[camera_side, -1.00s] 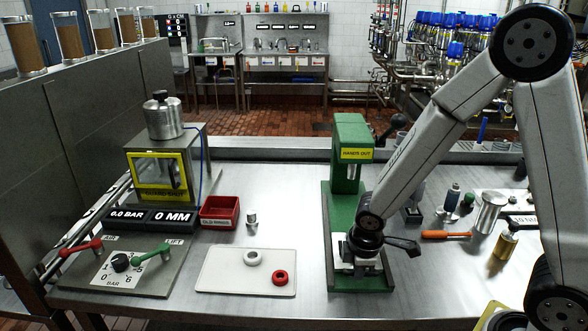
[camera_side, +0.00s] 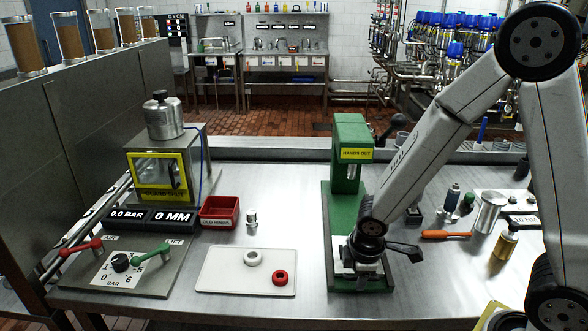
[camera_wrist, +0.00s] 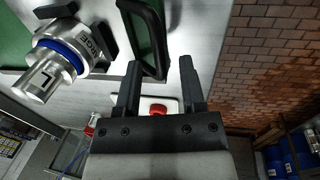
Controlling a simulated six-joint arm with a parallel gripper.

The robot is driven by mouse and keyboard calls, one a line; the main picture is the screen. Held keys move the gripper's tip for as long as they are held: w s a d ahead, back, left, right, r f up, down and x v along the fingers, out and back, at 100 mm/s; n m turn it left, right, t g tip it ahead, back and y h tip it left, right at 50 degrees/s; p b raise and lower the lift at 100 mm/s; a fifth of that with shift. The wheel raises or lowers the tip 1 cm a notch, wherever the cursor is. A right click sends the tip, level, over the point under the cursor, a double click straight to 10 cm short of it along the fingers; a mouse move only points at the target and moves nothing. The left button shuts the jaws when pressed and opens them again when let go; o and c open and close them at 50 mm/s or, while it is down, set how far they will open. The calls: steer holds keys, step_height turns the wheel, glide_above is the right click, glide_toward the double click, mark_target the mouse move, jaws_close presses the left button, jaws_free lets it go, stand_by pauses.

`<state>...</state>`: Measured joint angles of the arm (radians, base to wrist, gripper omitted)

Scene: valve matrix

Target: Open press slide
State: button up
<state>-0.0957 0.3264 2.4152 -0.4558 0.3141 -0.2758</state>
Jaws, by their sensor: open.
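The green press (camera_side: 348,145) with a yellow "HANDS OUT" label stands at mid-table in the side view. My arm's end is low over the front of its base, and my gripper (camera_wrist: 160,63) is pointing down there. The wrist view shows the two black fingers apart. A black loop handle (camera_wrist: 158,35) reaches down between them, with its near end between the fingertips; I cannot tell whether it touches. A metal fitting (camera_wrist: 55,60) with a blue ring sits left of the handle, by the green base. My arm hides much of the slide in the side view.
A white tray (camera_side: 220,278) with a white ring (camera_side: 252,258) and a red ring (camera_side: 280,278) lies left of the press. A red bin (camera_side: 219,224) stands behind it.

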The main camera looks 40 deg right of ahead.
steer(key=shift+r, duration=0.15)
step_height(320, 180, up, 7)
steer(key=s, duration=0.1)
steer(key=shift+a+r, duration=0.2)
steer(key=shift+a, duration=0.25)
stand_by(0.3)
steer(key=m, duration=0.3)
steer(key=s+d+f+m+y, duration=0.1)
steer(key=m, duration=0.2)
steer(key=m+t, duration=0.1)
steer(key=m, duration=0.2)
steer(key=shift+s+d+f, duration=0.25)
steer(key=shift+s+f, duration=0.05)
steer(key=shift+s, duration=0.1)
